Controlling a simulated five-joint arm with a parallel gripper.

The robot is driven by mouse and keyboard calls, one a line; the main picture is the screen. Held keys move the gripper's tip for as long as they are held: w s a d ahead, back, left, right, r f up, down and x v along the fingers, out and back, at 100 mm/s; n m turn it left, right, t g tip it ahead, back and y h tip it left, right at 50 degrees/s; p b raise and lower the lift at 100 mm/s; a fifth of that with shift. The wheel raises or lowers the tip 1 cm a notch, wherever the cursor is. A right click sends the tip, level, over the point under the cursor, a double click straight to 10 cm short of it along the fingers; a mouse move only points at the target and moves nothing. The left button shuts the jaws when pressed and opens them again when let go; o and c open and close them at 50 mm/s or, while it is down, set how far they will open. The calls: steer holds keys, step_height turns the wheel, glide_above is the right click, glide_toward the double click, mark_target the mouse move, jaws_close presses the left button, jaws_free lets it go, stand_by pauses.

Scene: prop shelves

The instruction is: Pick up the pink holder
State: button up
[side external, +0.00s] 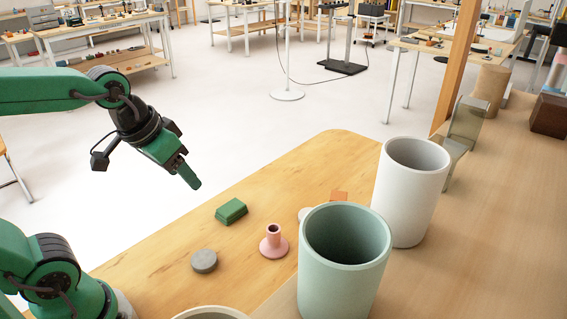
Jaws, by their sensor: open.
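The pink holder (273,243) stands upright on the wooden table, with a wide round base and a narrow neck with a flared top. My gripper (190,178) is in the air to the upper left of the holder, pointing down and to the right. It is open and apart from the holder. Its two jaws overlap in this view, so the gap between them is hard to see. The holder is fully visible.
A green block (231,211) and a grey disc (204,261) lie left of the holder. An orange piece (339,196) and a pale round thing (304,213) are partly hidden behind a mint cup (343,277). A white cup (408,190) stands farther right.

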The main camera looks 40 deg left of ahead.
steer(key=w+d+f+n+g, duration=0.15)
steer(key=w+d+f, duration=0.3)
steer(key=w, duration=0.45)
steer(key=g, duration=0.3)
glide_above(274, 238)
steer(key=w+a, duration=0.1)
steer(key=shift+n, duration=0.35)
step_height(274, 238, down, 10)
steer(key=shift+a+r, duration=0.15)
steer(key=shift+w+f, duration=0.1)
steer(key=shift+f, duration=0.2)
steer(key=shift+f, duration=1.3)
steer(key=shift+f, duration=0.1)
steer(key=shift+w+f, duration=0.15)
steer(key=shift+f, duration=2.35)
